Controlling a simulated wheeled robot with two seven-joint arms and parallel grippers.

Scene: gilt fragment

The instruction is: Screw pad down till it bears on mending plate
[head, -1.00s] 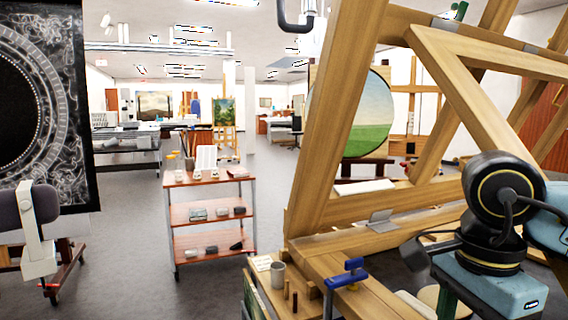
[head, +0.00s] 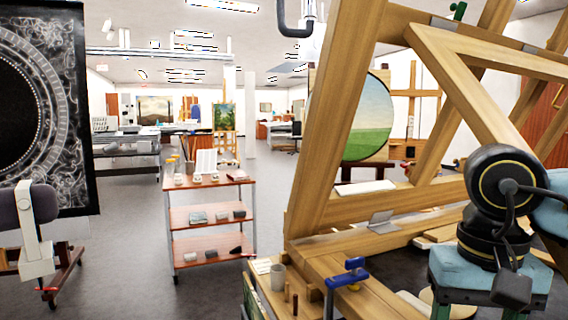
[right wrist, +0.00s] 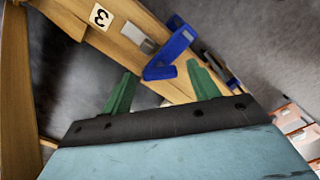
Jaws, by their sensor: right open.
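A blue clamp (head: 348,274) sits on the wooden beam at the lower middle of the head view. It also shows in the right wrist view (right wrist: 176,47), beyond and between my fingertips. A grey metal plate (right wrist: 137,36) lies on the beam beside it there. The clamp's pad and its contact with the plate cannot be made out. My right gripper (right wrist: 161,69) has two green fingers, spread apart with nothing held between them. Its distance to the clamp is unclear. My left gripper is not in view.
A large wooden frame (head: 335,130) leans over the beam at the right. A grey cup (head: 278,271) and small pegs stand left of the clamp. A shelf cart (head: 210,215) stands further back, with open floor around it. A tag marked 3 (right wrist: 101,16) is on the wood.

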